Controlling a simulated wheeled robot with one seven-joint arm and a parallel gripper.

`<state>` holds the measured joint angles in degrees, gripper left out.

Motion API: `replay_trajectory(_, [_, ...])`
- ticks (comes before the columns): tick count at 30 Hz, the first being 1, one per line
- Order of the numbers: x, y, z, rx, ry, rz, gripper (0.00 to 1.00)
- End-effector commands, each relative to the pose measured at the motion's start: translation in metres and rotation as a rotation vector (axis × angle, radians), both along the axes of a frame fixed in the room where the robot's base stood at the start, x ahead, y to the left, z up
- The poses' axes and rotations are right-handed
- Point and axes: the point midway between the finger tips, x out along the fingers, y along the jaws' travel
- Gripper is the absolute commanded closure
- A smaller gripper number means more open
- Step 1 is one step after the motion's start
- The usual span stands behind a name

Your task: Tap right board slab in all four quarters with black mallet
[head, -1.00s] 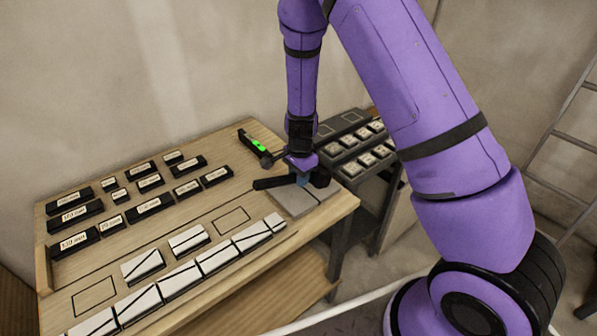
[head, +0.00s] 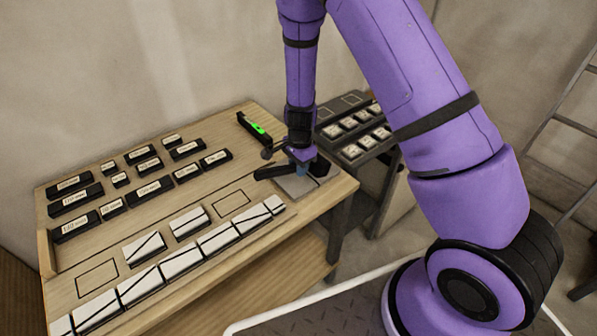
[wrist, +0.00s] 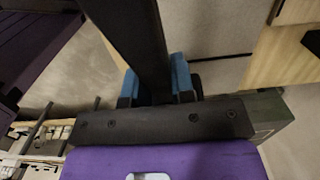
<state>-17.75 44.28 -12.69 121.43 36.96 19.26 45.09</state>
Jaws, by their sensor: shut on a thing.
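My gripper (head: 301,168) is over the right end of the wooden table, with its blue fingers shut on the handle of the black mallet (head: 269,173). In the wrist view the dark handle (wrist: 140,40) runs between the blue fingers (wrist: 158,85). The right slab is partly covered by the gripper and mallet. A grey slab (wrist: 215,72) also shows in the wrist view.
A spirit level with a green vial (head: 256,129) lies behind the gripper. Several labelled black blocks (head: 150,189) stand on the table's left half. White tiles with dark lines (head: 180,262) line the front. A dark rack of small tiles (head: 352,130) stands behind right.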

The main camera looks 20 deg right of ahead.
Motion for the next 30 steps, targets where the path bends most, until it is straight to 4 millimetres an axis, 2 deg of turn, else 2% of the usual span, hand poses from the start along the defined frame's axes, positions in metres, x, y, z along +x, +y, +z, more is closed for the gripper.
replay_trajectory(4, [0.0, 0.0, 0.016, -0.001, -0.001, 0.002, 1.0])
replay_trajectory(12, [0.0, 0.0, 0.017, 0.0, -0.001, 0.001, 1.0])
replay_trajectory(16, [0.0, -0.001, 0.004, 0.0, 0.003, -0.001, 1.0])
replay_trajectory(21, [0.0, -0.001, -0.033, 0.0, 0.003, -0.003, 1.0])
replay_trajectory(26, [0.001, 0.0, -0.029, 0.0, -0.002, 0.001, 1.0])
replay_trajectory(30, [0.001, 0.0, -0.018, 0.0, -0.002, 0.002, 1.0])
